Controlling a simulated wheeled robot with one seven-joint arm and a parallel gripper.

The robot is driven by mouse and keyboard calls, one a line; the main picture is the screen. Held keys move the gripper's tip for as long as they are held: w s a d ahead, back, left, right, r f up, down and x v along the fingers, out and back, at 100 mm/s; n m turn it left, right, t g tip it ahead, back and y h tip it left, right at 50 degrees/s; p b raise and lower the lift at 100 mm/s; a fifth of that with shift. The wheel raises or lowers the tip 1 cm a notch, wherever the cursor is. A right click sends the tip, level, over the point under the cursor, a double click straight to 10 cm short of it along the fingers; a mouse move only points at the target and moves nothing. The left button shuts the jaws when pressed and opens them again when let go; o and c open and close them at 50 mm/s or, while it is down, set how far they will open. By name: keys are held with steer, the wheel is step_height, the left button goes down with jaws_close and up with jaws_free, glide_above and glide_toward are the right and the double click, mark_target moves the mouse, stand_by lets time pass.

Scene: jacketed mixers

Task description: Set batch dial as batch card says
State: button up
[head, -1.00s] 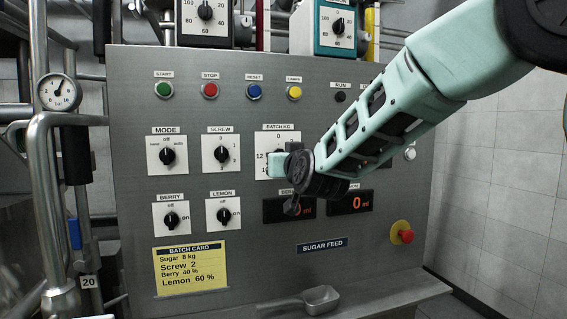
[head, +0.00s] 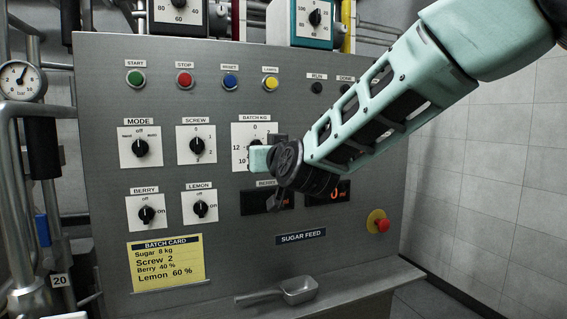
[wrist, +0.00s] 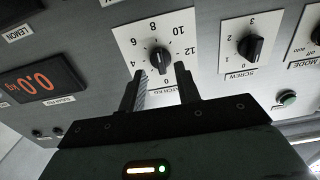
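The batch dial, labelled BATCH KG, has a white plate (head: 243,133) in the head view, where my arm hides its knob. The wrist view shows its black knob (wrist: 160,60) on a scale from 0 to 12, seen upside down. I cannot tell for sure where its pointer stands. My gripper (wrist: 160,70) is open, its two fingers spread to either side just short of the knob; contact cannot be told. In the head view my gripper (head: 259,158) is in front of the dial. The yellow batch card (head: 166,262) reads sugar 8 kg, screw 2, berry 40 %, lemon 60 %.
The SCREW dial (head: 196,145) and MODE dial (head: 140,147) are left of the batch dial, with BERRY (head: 146,214) and LEMON (head: 200,207) knobs below. Coloured buttons line the top. A red stop knob (head: 382,225) is lower right. A metal scoop (head: 290,291) lies on the ledge.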

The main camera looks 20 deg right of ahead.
steer(key=s, duration=1.3)
steer(key=shift+s+b, duration=0.25)
steer(key=shift+b, duration=0.05)
